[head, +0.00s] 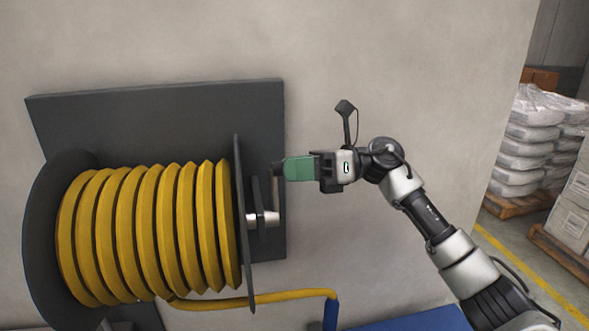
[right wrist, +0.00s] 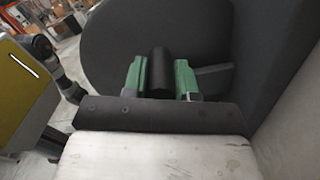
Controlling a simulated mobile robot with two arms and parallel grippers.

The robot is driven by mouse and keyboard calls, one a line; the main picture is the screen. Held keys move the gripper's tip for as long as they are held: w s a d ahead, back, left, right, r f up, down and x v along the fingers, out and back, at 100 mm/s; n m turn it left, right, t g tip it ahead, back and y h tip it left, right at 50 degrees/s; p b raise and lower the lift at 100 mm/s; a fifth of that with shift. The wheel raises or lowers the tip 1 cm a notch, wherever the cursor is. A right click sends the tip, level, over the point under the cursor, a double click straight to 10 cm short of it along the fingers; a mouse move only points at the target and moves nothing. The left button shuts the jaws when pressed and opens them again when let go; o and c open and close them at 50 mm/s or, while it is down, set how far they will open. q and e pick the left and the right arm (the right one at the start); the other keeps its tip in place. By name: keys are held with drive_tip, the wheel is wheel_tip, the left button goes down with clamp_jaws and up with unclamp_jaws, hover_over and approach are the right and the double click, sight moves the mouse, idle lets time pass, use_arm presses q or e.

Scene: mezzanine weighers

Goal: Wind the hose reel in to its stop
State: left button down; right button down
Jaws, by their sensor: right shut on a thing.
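The hose reel (head: 150,232) is mounted on a dark wall plate and carries several turns of yellow hose. Its dark side flange (head: 246,220) faces my right arm; the flange fills the back of the right wrist view (right wrist: 120,50). A metal hub (head: 263,218) and a crank arm stand out from that side. My right gripper (head: 286,169), with green fingers, is beside the reel, above the hub. In the right wrist view it is shut on the black crank handle (right wrist: 160,75), one finger on each side. My left gripper is not in view.
The yellow hose end (head: 300,294) runs right below the reel to a blue nozzle (head: 331,314). A blue surface (head: 420,320) lies at the bottom. Wrapped sacks (head: 530,140) on a pallet and boxes stand far right. The wall right of the reel is bare.

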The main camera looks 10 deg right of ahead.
drive_tip(key=s+f+n+b, duration=0.7)
drive_tip(key=n+b, duration=0.9)
drive_tip(key=b, duration=1.1)
drive_tip(key=shift+s+b, duration=0.4)
drive_tip(key=shift+s, duration=1.2)
drive_tip(key=shift+f, duration=0.1)
drive_tip(key=c, duration=0.9)
unclamp_jaws()
drive_tip(key=d, duration=1.1)
drive_tip(key=shift+b, duration=0.4)
